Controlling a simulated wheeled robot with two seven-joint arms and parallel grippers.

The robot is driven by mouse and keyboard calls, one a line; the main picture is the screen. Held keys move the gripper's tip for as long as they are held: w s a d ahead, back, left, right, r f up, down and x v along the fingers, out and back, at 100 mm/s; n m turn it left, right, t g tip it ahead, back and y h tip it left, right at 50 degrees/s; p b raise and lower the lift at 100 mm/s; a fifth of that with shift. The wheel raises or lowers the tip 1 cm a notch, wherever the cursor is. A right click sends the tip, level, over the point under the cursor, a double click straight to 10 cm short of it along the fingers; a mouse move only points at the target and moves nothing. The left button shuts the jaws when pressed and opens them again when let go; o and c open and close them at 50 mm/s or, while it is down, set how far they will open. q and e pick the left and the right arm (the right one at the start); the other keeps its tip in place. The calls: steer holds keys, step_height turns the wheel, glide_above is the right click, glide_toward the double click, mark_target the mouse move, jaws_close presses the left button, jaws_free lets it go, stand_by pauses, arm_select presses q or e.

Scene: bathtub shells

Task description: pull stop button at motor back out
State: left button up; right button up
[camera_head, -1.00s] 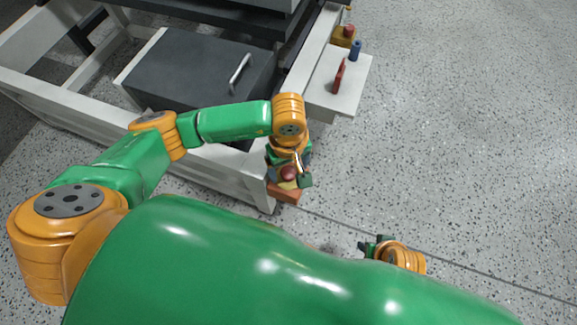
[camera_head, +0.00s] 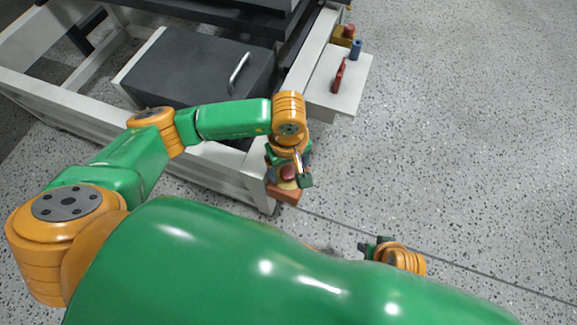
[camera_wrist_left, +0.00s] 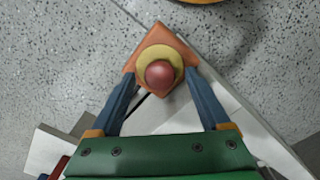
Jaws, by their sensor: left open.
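The stop button is a red knob (camera_wrist_left: 160,74) on a yellow collar, set on an orange box (camera_wrist_left: 183,52) at the corner of the white frame. In the head view the red knob (camera_head: 288,172) shows partly behind my left wrist, above its orange box (camera_head: 285,193). My left gripper (camera_wrist_left: 160,82) is open, with one blue finger on each side of the button. I cannot tell whether the fingers touch it. My right gripper (camera_head: 374,248) is low, away from the button; its jaw state is unclear.
The white frame (camera_head: 222,172) holds a dark drawer box (camera_head: 195,68) with a silver handle. A white shelf (camera_head: 325,95) carries a red handle (camera_head: 339,75), a blue cylinder (camera_head: 356,50) and a yellow box with a red top (camera_head: 344,38). Open floor lies to the right.

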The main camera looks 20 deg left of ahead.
arm_select(q)
jaws_close()
steer(key=shift+r, duration=0.2)
steer(key=shift+r+p, duration=0.3)
steer(key=shift+p, duration=0.05)
jaws_free()
steer(key=shift+f, duration=0.1)
step_height(320, 180, up, 6)
steer(key=p, duration=0.4)
steer(key=shift+p, duration=0.3)
